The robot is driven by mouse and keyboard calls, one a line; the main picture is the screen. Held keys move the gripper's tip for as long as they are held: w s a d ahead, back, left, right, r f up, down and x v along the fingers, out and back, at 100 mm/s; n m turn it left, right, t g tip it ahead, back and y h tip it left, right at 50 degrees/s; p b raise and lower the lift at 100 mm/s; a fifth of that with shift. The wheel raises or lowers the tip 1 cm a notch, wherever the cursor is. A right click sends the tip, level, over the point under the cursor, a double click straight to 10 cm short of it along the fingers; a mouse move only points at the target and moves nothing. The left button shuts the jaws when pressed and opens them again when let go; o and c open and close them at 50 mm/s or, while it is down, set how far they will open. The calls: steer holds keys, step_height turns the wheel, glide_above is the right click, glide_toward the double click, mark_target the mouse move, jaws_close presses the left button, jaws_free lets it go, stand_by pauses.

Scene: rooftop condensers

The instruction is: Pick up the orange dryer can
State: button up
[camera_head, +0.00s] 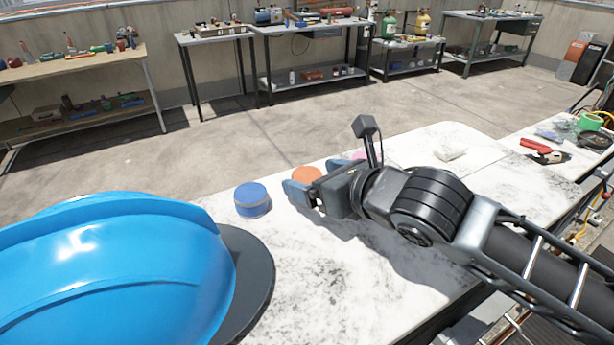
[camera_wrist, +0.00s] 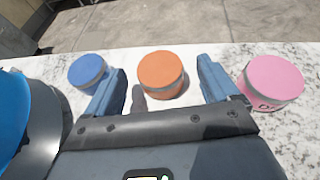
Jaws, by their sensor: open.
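The orange dryer can (camera_wrist: 161,72) stands upright on the white speckled tabletop. It lies ahead of and between the two blue fingers of my gripper (camera_wrist: 162,88) in the wrist view, with space on both sides. In the head view the orange can (camera_head: 307,174) is partly hidden behind my gripper (camera_head: 320,180). My gripper is open and holds nothing. A blue can (camera_wrist: 89,72) stands to the left, just outside the left finger. A pink can (camera_wrist: 272,82) stands to the right, close to the right finger.
A large blue hard hat (camera_head: 110,260) fills the lower left, beside the blue can. A crumpled white item (camera_head: 450,154) and a red-handled tool (camera_head: 540,150) lie to the right. Workbenches (camera_head: 310,28) stand far behind across open floor. The front tabletop is mostly clear.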

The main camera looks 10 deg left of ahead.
mark_target(308, 175)
steer(key=shift+p+x, duration=0.35)
steer(key=shift+x, duration=1.35)
steer(key=c, duration=1.1)
steer(key=shift+r, duration=0.1)
